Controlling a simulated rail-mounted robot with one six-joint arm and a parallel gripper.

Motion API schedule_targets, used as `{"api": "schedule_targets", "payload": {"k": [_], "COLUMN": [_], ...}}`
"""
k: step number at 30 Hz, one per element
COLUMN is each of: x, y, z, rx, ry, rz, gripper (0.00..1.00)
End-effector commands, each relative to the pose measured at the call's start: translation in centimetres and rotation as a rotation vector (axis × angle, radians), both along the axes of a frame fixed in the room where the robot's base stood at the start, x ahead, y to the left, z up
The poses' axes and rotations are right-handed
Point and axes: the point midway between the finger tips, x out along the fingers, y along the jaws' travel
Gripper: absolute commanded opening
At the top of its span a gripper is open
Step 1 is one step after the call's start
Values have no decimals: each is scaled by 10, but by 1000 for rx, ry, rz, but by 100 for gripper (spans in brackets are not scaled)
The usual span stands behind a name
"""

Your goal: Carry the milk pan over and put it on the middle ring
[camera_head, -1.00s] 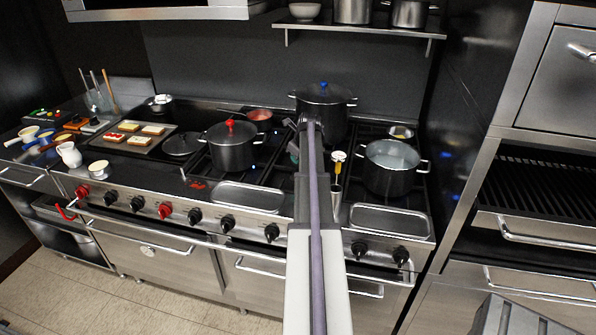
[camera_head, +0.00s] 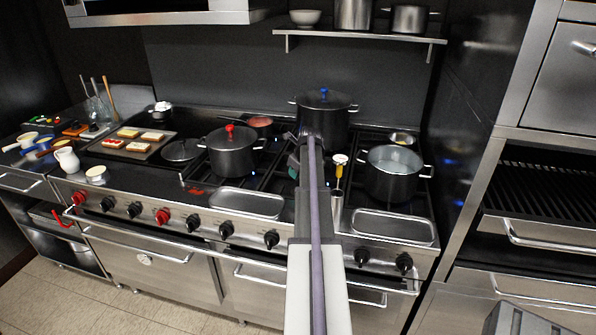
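A small pan with reddish contents (camera_head: 260,122) stands at the back of the range, behind the dark pot with a red knob; I cannot tell whether it is the milk pan. The range's middle part (camera_head: 272,165) shows dark grates, partly bare, with the rest hidden behind my arm. My arm reaches straight away from the camera over the range. My gripper (camera_head: 294,160) is at its far end, mostly hidden by the arm, near the tall pot with a blue knob. Its fingers are not clear, and I cannot see whether it holds anything.
The red-knobbed pot (camera_head: 231,152) is left of my arm, the tall blue-knobbed pot (camera_head: 323,115) behind it. An open pot (camera_head: 392,175) and a holder with a yellow-handled tool (camera_head: 338,190) are right. Steel trays (camera_head: 247,202) line the front. A shelf (camera_head: 360,36) hangs above.

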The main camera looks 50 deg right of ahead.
Motion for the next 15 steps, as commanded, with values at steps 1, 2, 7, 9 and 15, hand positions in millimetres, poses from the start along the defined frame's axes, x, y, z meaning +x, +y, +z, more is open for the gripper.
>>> {"api": "schedule_targets", "payload": {"k": [1, 2, 7, 9, 15], "x": [0, 0, -6, -11, -31], "y": [0, 0, 2, 4, 11], "z": [1, 2, 23, 39, 91], "rx": [0, 0, 0, 0, 0], "ry": [0, 0, 0, 0, 0], "rz": [0, 0, 0, 0, -1], "gripper": [36, 36, 36, 36, 36]}}
